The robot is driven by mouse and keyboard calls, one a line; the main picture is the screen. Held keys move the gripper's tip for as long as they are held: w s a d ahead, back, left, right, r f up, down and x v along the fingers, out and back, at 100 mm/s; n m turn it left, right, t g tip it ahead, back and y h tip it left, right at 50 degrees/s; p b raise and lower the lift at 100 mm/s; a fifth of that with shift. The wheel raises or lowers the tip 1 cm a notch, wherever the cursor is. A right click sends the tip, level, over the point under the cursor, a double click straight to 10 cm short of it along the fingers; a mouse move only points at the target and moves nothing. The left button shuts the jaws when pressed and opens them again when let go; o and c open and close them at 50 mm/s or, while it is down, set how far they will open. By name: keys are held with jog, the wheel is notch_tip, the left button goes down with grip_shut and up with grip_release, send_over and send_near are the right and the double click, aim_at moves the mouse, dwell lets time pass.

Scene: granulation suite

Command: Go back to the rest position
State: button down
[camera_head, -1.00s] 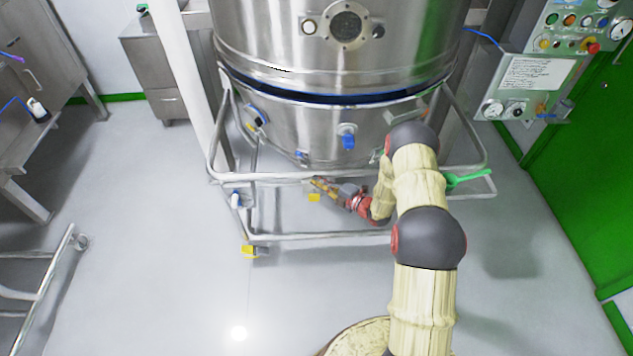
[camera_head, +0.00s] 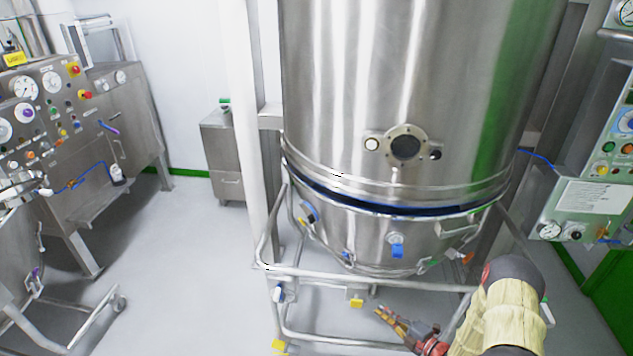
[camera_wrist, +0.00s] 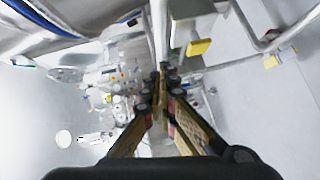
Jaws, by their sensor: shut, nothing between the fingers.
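My gripper (camera_head: 380,312) is low at the right of centre in the head view, in front of the lower part of the large steel vessel (camera_head: 420,80). My arm comes in from the bottom right. The wrist view shows the two fingers of my gripper (camera_wrist: 161,75) closed together at their tips with nothing between them. The fingers are near the tubular frame (camera_head: 370,280) around the vessel base; I cannot tell how wide the gap is.
A yellow block (camera_head: 356,302) hangs on the frame near my fingers. Control panels stand at the left (camera_head: 50,110) and right (camera_head: 590,205). A steel cabinet (camera_head: 222,155) stands at the back. The floor (camera_head: 190,270) left of the frame is clear.

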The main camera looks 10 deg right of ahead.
jog(key=s+a+f+n+g+y, duration=0.25)
jog(key=s+a+n+g, duration=0.25)
jog(key=s+a+n, duration=0.45)
jog(key=s+a+r+n+g, duration=0.3)
jog(key=s+r+n+g, duration=0.7)
jog(key=n, duration=0.7)
jog(key=s+d+r+n+h, duration=0.2)
jog(key=s+r+n+h, duration=0.2)
jog(key=r+n, duration=0.55)
jog(key=s+d+r+n+h, duration=0.2)
jog(key=s+r+n+h, duration=0.25)
jog(key=r+n, duration=0.45)
jog(key=s+a+r+n+t+h, duration=0.1)
jog(key=a+r+n+t, duration=0.1)
jog(key=r, duration=0.6)
jog(key=s+a+r+n+t+h, duration=0.1)
jog(key=r+t, duration=0.3)
jog(key=r, duration=0.4)
jog(key=shift+s+a+r+n+t, duration=0.35)
jog(key=shift+a+n, duration=0.25)
jog(key=shift+n, duration=0.2)
